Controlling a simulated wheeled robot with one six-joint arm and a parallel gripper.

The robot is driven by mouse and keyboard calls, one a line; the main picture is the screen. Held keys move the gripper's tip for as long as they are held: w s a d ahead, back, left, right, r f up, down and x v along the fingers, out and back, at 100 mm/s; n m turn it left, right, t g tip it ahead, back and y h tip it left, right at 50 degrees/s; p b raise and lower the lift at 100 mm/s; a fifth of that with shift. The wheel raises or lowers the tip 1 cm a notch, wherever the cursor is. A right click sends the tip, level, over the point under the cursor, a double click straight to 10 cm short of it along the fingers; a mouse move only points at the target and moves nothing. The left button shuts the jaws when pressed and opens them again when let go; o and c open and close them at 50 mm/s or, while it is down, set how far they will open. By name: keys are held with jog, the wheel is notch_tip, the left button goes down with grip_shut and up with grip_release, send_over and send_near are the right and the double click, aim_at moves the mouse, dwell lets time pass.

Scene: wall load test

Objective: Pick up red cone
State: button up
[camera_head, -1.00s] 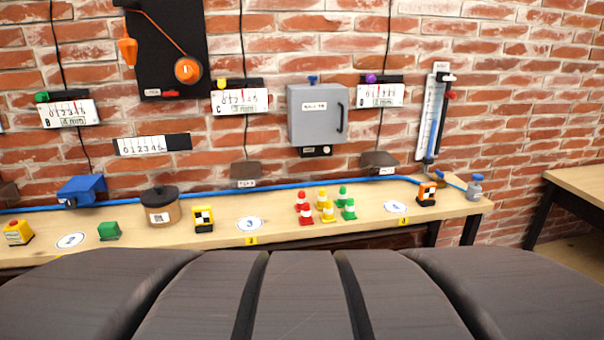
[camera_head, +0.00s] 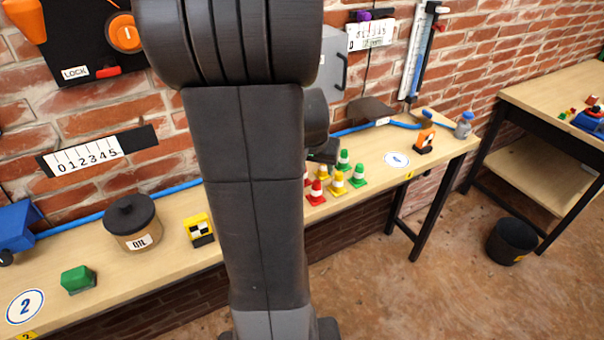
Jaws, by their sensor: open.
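A front red cone (camera_head: 316,193) with a white band stands upright on the wooden bench, in a small group of cones. A second red cone (camera_head: 306,178) stands behind it and is mostly hidden by my arm. My gripper (camera_head: 325,151) shows only as a dark part beside my arm, just above and behind the cones. Its fingertips are not clearly visible. It is open, and I see nothing held in it. The front red cone looks free of it.
Yellow cones (camera_head: 337,184) and green cones (camera_head: 358,176) stand close on the right of the red ones. A yellow-black block (camera_head: 199,230) and a dark-lidded pot (camera_head: 132,222) are to the left. A dark shelf (camera_head: 370,110) juts from the brick wall.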

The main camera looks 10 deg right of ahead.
aim_at(316, 183)
jog(key=x, duration=0.7)
jog(key=shift+w+d+f, duration=0.1)
jog(key=shift+f, duration=0.25)
jog(key=shift+w+a+x, duration=0.15)
jog(key=shift+x, duration=1.35)
jog(key=shift+w+a+x, duration=0.1)
jog(key=shift+a+x, duration=0.1)
jog(key=shift+x, duration=1.25)
jog(key=c, duration=1)
